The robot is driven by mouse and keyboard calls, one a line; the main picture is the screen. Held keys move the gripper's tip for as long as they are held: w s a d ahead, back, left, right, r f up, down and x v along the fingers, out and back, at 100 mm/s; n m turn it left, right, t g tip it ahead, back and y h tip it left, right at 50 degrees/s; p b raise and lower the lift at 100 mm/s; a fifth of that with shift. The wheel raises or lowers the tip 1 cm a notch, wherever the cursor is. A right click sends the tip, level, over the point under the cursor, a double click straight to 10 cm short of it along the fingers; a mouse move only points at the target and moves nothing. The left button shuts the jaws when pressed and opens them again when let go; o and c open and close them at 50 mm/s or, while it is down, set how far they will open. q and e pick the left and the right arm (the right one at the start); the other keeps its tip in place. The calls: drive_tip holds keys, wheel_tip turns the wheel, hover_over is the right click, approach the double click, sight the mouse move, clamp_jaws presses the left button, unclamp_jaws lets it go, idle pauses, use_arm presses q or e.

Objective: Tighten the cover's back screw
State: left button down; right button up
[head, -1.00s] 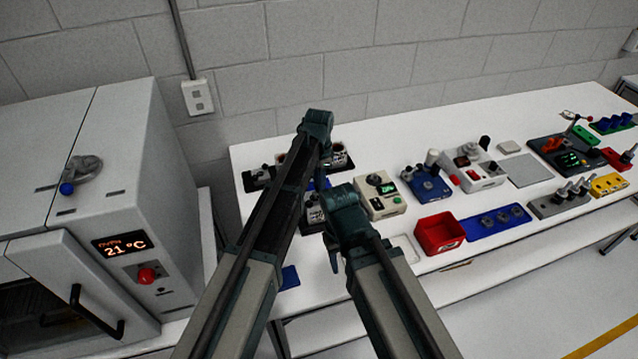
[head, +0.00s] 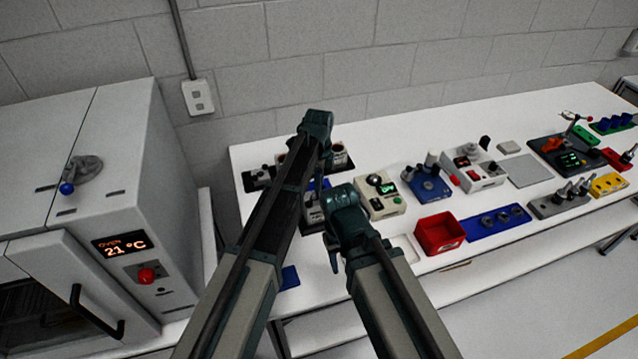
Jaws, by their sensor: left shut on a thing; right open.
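My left gripper (head: 324,148) is over the work at the table's left end, above a dark fixture (head: 343,160). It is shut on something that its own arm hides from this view. My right gripper (head: 333,252) is lower, open, near the table's front edge beside a dark-and-grey unit (head: 313,217). A bit of blue (head: 320,184) shows between the two arms. The cover and its back screw cannot be made out, being hidden behind my arms or too small.
A beige box with a dark knob (head: 379,193), a blue fixture (head: 428,184) and a red bin (head: 440,233) stand to the right. The oven (head: 110,200) is at the left. A grey pad (head: 529,170) lies farther right.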

use_arm(q)
drive_tip(key=shift+w+m, duration=0.15)
drive_tip(key=shift+m, duration=0.25)
drive_tip(key=c, duration=0.7)
unclamp_jaws()
drive_tip(key=shift+r, duration=0.1)
